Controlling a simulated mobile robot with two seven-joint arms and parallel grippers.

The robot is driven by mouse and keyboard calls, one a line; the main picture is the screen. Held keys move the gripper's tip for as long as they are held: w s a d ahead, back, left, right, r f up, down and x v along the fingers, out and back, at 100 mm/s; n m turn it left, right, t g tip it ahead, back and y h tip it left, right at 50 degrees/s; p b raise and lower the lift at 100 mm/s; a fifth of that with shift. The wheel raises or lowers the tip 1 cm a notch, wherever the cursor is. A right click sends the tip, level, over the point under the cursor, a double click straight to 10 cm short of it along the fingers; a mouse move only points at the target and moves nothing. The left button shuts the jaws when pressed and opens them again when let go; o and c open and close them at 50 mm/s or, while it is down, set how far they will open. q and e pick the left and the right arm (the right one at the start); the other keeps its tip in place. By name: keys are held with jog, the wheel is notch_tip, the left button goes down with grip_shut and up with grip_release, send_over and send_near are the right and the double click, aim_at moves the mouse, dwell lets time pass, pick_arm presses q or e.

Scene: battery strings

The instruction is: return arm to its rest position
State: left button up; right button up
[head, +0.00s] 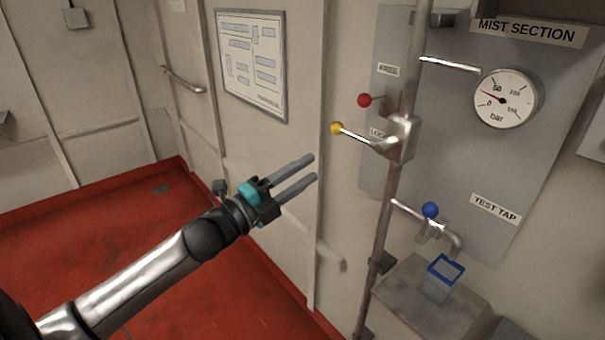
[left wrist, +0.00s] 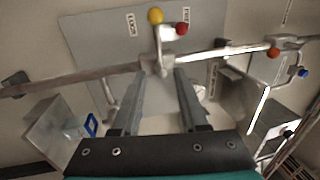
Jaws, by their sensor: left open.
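My left gripper (head: 312,168) is open and empty in the head view, pointing right toward the pipe, apart from the levers. Its two fingers also show in the left wrist view (left wrist: 155,88), with nothing between them but the valve body and panel beyond. The yellow-knobbed lever (head: 337,128) sticks out left from the valve body (head: 401,138) on the vertical pipe. The red-knobbed lever (head: 365,100) is just above and behind it. Both knobs also show in the left wrist view, yellow (left wrist: 155,16) and red (left wrist: 181,29). My right gripper is in neither view.
A gauge (head: 506,98) is on the grey panel (head: 455,110) at right. Below are a blue-knobbed test tap (head: 430,211) and a blue-rimmed cup (head: 437,284) on a grey box (head: 405,300). A framed notice (head: 252,66) hangs on the wall. Red floor (head: 120,235) lies open at left.

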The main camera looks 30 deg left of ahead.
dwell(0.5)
